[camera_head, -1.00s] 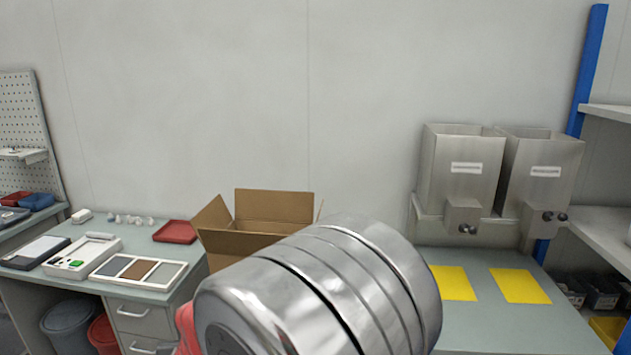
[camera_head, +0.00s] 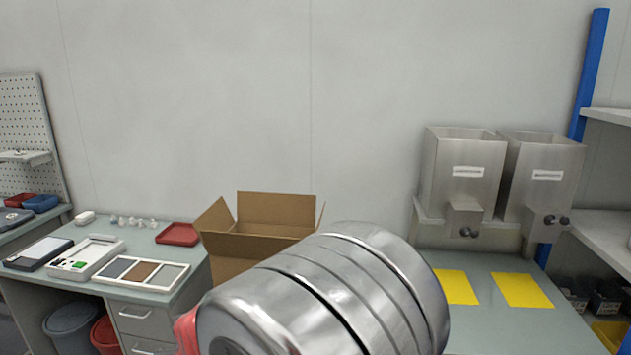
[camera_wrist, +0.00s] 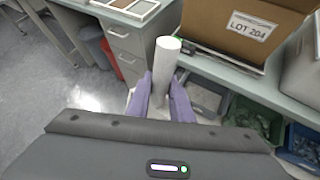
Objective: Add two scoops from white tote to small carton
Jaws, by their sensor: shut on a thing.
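My gripper (camera_wrist: 162,98) shows in the wrist view, its two purple fingers shut on a pale, speckled cylindrical handle (camera_wrist: 168,58). The handle stands up between the fingers; whether a scoop bowl is on it cannot be seen. The small carton (camera_head: 275,212) is an open brown cardboard box with its flaps spread, behind my metal arm in the head view. Its side, with a "LOT 204" label, shows in the wrist view (camera_wrist: 222,42), beyond and right of the handle, apart from it. A pale grey-white container (camera_wrist: 301,72) is cut off at the right edge; I cannot tell if it is the white tote.
A left desk holds a tray with coloured panels (camera_head: 143,273) and a red tray (camera_head: 178,234). Two steel hoppers (camera_head: 462,172) stand at right above yellow mats (camera_head: 523,289). Under the bench are a green bin (camera_wrist: 250,122) and a blue bin (camera_wrist: 301,147).

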